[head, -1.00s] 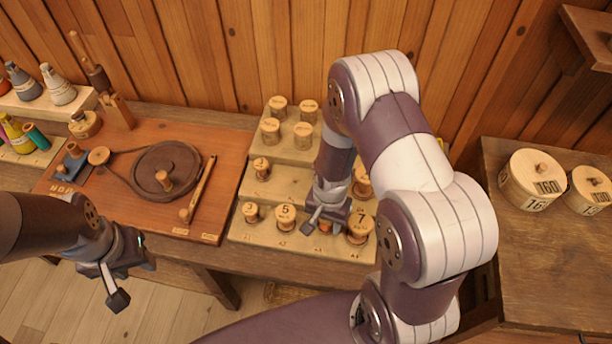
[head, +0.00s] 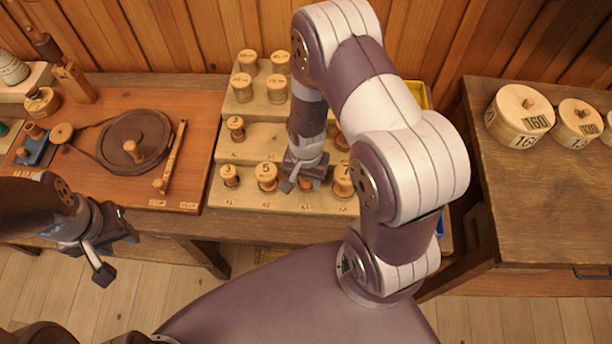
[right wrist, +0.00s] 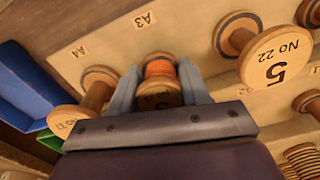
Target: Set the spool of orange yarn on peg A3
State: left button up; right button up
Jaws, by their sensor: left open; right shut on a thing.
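The spool of orange yarn (right wrist: 160,70) is between the two fingers of my right gripper (right wrist: 160,92) in the right wrist view. It stands at the stepped peg board's (head: 240,203) front row, beside the A3 label (right wrist: 146,19). The peg under it is hidden, so I cannot tell how far down it sits. In the head view my right gripper (head: 304,178) hides most of it. My left gripper (head: 115,250) is open and empty, in front of the work table at the left.
In the front row, a spool marked 5 (head: 266,177) is on the A2 side and a spool marked 7 (head: 342,181) on the A4 side, both close to my right gripper. A blue bin (right wrist: 25,90) lies past A4. Round boxes (head: 518,115) stand on the right table.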

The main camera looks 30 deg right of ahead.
jog(key=shift+w+f, duration=0.15)
jog(key=shift+f, duration=0.25)
dwell(1.0)
jog(key=shift+f, duration=0.55)
dwell(0.5)
jog(key=o, duration=0.7)
